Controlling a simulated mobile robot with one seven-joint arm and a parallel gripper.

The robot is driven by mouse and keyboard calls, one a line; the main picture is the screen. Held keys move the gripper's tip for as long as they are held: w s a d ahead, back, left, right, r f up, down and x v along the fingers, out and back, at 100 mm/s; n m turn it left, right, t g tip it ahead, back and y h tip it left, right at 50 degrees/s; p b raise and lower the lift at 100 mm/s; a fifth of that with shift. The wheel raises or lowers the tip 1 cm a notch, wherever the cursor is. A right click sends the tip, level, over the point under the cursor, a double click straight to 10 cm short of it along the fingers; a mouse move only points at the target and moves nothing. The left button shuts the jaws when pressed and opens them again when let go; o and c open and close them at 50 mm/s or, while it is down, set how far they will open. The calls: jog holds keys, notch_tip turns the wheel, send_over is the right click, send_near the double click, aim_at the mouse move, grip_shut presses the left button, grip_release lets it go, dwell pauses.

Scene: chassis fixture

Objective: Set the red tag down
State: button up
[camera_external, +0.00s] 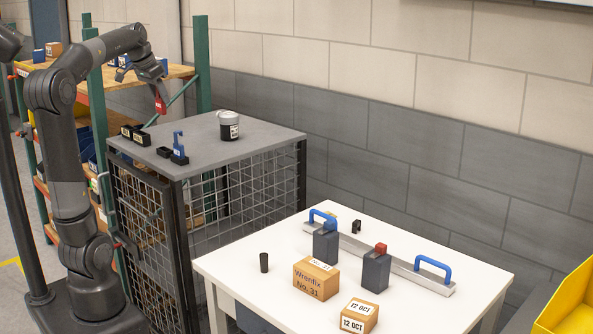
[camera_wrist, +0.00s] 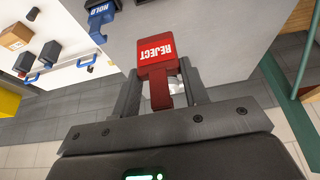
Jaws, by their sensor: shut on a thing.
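The red tag (camera_wrist: 157,50) reads REJECT and is held between the two fingers of my gripper (camera_wrist: 160,88). In the external view the red tag (camera_external: 161,105) hangs below my gripper (camera_external: 158,91), in the air near the back left of the grey cage top (camera_external: 245,150). A blue tag (camera_external: 178,141) stands upright in a black base on that top. It reads HOLD in the wrist view (camera_wrist: 98,14).
A white table (camera_external: 420,315) to the right carries boxes, dark blocks and a bar with blue handles. Wooden shelving (camera_external: 172,76) stands behind my arm.

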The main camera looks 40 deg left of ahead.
jog(key=shift+r, duration=0.85)
jog(key=w+d+m, duration=0.1)
jog(key=w+d, duration=0.4)
jog(key=d, duration=0.7)
jog(key=w+d+m, duration=0.2)
jog(key=w+d, duration=0.3)
jog(key=d, duration=0.6)
jog(key=s+d+m+h, duration=0.1)
jog(key=d+m+h, duration=0.1)
jog(key=d, duration=2.1)
notch_tip(320, 180, down, 28)
jog(key=shift+n, duration=0.3)
jog(key=shift+w+a+f, duration=1.35)
jog(key=shift+f, duration=0.55)
jog(key=shift+w+a+f, duration=1.3)
jog(key=shift+f, duration=0.55)
jog(key=shift+w+a+f, duration=1.35)
jog(key=shift+f, duration=0.55)
jog(key=shift+f, duration=0.1)
